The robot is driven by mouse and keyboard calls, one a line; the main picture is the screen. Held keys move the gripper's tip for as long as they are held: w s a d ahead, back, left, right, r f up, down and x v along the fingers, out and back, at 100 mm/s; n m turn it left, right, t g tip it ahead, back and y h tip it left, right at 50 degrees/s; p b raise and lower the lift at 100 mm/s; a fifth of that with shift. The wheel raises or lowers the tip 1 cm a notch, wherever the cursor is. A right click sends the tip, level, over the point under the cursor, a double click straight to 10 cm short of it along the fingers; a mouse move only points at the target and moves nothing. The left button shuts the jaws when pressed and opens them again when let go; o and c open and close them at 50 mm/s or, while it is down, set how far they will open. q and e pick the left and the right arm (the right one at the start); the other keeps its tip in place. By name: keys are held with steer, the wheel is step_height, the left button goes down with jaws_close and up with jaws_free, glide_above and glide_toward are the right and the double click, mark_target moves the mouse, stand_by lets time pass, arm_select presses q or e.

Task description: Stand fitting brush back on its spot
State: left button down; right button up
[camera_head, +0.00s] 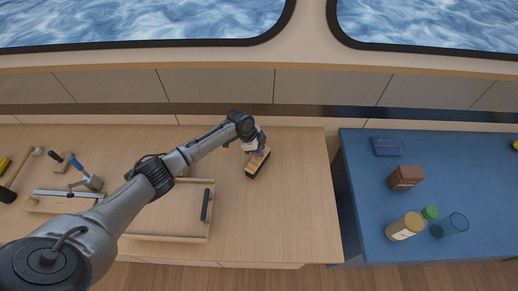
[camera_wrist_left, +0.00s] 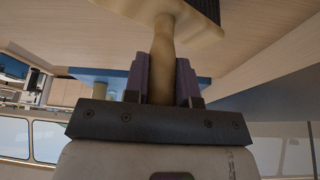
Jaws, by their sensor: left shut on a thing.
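The fitting brush (camera_head: 258,165) has a pale wooden body and dark bristles. It is at the right part of the wooden bench (camera_head: 285,215) in the head view. My left gripper (camera_head: 259,152) is shut on it from above and behind. In the left wrist view the brush's wooden handle (camera_wrist_left: 163,45) runs between the purple fingers of the gripper (camera_wrist_left: 161,78), with the dark bristles (camera_wrist_left: 203,8) at the top edge. I cannot tell whether the bristles touch the bench. No marked spot for the brush is plain to see. My right gripper is not in view.
A wooden frame (camera_head: 165,238) with a black bar (camera_head: 206,205) lies left of the brush, partly behind my arm. A blue-handled tool (camera_head: 78,164) is further left. The bench's right front is clear.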

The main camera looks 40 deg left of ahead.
arm_select(q)
steer(key=shift+f, duration=0.25)
steer(key=c, duration=0.9)
jaws_free()
steer(key=shift+o, duration=0.2)
steer(key=shift+p+v, duration=1.1)
steer(key=shift+v, duration=0.2)
steer(key=p+v, duration=0.4)
steer(key=v, duration=0.1)
steer(key=shift+r, duration=0.2)
